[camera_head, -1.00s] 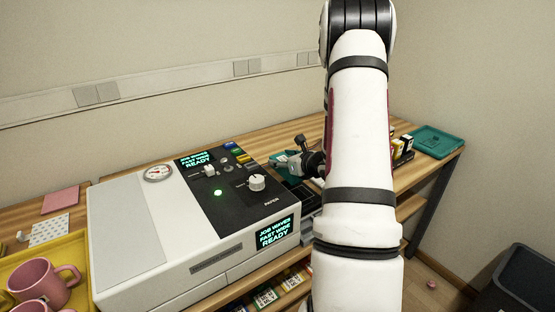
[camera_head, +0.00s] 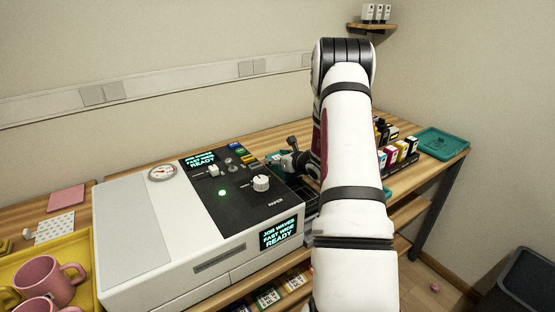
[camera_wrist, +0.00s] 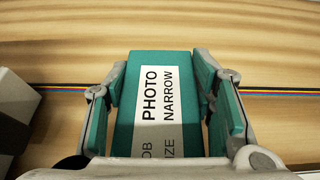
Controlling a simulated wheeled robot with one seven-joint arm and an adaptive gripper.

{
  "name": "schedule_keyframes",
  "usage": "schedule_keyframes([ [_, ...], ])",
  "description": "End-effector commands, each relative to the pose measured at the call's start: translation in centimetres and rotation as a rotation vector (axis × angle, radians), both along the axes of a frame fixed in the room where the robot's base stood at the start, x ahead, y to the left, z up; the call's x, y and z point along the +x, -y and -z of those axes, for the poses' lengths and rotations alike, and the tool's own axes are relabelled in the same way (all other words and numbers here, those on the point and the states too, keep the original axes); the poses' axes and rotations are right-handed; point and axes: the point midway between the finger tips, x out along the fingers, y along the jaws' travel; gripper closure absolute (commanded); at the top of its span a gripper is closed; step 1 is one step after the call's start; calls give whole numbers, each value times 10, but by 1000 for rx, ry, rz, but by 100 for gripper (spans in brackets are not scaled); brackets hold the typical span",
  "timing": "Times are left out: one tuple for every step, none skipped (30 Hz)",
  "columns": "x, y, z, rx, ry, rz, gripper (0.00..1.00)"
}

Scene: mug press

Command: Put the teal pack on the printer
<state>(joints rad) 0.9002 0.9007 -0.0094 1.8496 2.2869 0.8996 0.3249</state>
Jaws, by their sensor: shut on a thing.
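The teal pack (camera_wrist: 148,105) with a white label reading "PHOTO NARROW" lies between the two fingers of my gripper (camera_wrist: 165,90) in the wrist view. My gripper is shut on it. In the head view my gripper (camera_head: 276,158) is just behind the printer's right end, and the pack is mostly hidden there by the arm and gripper. The printer (camera_head: 178,260) is a white box with a black control panel, a gauge, a knob, a lit green lamp and screens reading "JOB WAVES FAST WIDE READY".
A yellow tray (camera_head: 72,247) with pink mugs (camera_head: 48,283) stands left of the printer. Several ink cartridges (camera_head: 402,152) stand at the right, beside a teal tray (camera_head: 442,143). A dark bin (camera_head: 527,280) is on the floor. Wood is bare behind the printer.

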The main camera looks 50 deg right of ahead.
Motion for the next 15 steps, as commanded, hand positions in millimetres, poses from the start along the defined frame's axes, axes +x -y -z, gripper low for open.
schedule_keyframes([
  [0,0,-1,-1,2,0,95],
  [0,0,-1,-1,2,0,95],
  [0,0,-1,-1,2,0,95],
  [0,0,0,-1,2,0,95],
  [0,0,1,-2,2,1,95],
  [0,0,2,-2,2,1,95],
  [0,1,3,-2,2,1,95],
  [0,0,3,0,0,1,46],
  [0,0,3,0,0,0,37],
  [0,0,3,0,0,0,30],
  [0,0,2,0,0,0,30],
  [0,0,2,0,0,0,30],
  [0,0,2,0,0,0,30],
  [0,0,2,0,0,0,30],
  [0,0,2,0,0,0,30],
])
